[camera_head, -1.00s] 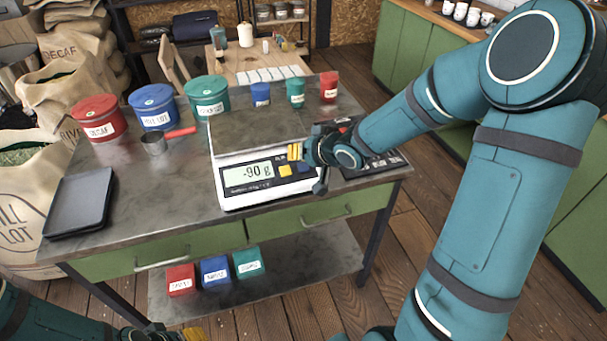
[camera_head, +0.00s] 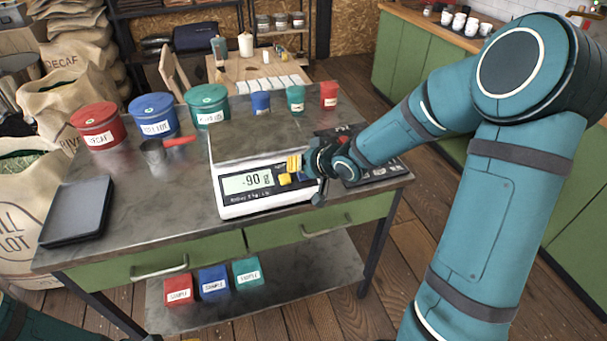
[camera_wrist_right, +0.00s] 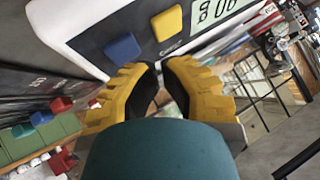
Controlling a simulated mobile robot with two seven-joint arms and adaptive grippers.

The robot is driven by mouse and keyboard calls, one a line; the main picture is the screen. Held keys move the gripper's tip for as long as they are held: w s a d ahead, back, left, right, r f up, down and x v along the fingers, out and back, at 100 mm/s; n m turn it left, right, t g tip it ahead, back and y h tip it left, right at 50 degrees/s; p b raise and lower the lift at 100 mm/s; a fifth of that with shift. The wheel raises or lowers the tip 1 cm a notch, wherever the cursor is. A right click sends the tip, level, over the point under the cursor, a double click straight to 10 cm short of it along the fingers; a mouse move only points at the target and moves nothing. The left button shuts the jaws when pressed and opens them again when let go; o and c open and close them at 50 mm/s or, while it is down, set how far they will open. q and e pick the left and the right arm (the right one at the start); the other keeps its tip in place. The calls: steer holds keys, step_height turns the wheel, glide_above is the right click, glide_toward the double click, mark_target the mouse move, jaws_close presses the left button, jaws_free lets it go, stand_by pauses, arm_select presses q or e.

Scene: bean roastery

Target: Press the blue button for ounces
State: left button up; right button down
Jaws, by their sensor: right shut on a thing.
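In the right wrist view, the blue button (camera_wrist_right: 123,48) is left of the yellow button (camera_wrist_right: 168,23). My right gripper (camera_head: 294,163) is at the scale's front panel. Its yellow fingertips (camera_wrist_right: 160,66) are together, with nothing visible held between them. They appear near the panel's edge, beside the blue button; contact cannot be told. My left gripper is out of view.
Red, blue and green tubs (camera_head: 98,126) and a scoop (camera_head: 155,150) stand left of the scale. A dark tray (camera_head: 78,210) lies at the left. A black device (camera_head: 380,167) lies right of the scale.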

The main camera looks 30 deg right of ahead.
mark_target(301, 185)
stand_by(0.7)
steer(key=shift+w+f, duration=0.15)
steer(key=shift+f, duration=0.3)
steer(key=shift+w+f+b, duration=0.1)
steer(key=shift+f+b, duration=0.25)
steer(key=shift+f, duration=0.05)
stand_by(0.5)
stand_by(0.4)
steer(key=shift+s+r+p, duration=0.25)
steer(key=shift+r+p, duration=0.65)
steer(key=shift+p, duration=0.05)
steer(key=r+p, duration=0.1)
steer(key=s+r+p, duration=0.1)
steer(key=r+p, duration=0.2)
steer(key=shift+s+a+r+p, duration=0.15)
steer(key=shift+s+r+p, duration=0.15)
